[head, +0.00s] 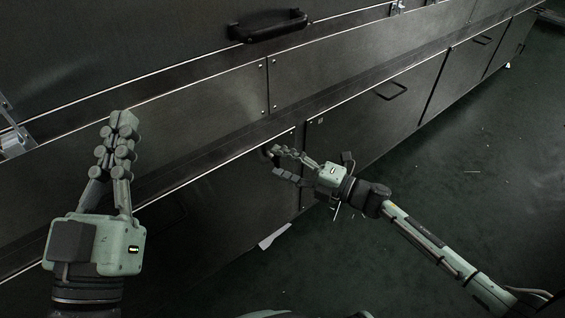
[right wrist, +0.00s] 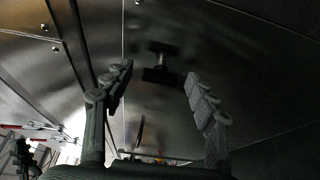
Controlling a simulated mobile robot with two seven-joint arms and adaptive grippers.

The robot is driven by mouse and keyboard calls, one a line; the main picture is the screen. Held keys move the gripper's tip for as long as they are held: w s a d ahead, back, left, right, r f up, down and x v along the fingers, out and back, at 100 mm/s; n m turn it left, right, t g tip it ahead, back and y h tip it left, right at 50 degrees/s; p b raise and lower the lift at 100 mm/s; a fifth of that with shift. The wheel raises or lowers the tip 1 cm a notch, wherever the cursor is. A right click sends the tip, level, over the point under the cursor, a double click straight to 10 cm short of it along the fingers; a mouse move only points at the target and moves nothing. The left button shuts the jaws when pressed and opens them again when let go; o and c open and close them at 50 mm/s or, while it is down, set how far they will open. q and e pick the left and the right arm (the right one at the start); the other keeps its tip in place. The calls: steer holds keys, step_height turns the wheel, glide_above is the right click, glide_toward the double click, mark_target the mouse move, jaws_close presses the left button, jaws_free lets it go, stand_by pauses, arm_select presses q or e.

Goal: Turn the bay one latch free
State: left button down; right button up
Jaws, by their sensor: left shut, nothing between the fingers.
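A dark latch with a T-shaped handle (right wrist: 160,74) stands out from a dark metal panel in the right wrist view. It lies ahead of my right gripper (right wrist: 160,82), between the two spread fingertips as seen there, with no clear contact. In the head view my right gripper (head: 277,161) is open beside the lower panels, and its fingers partly cover the latch area (head: 267,150). My left gripper (head: 122,122) is shut and empty, in front of the panels at the left. I cannot read any bay label.
A black bar handle (head: 268,25) sticks out from the upper panel. Lower doors to the right carry recessed handles (head: 390,91). A metal bracket (head: 14,140) is at the left edge. The dark green floor (head: 480,170) is open at the right, with small scraps on it.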

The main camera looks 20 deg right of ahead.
steer(key=v, duration=1.2)
stand_by(0.4)
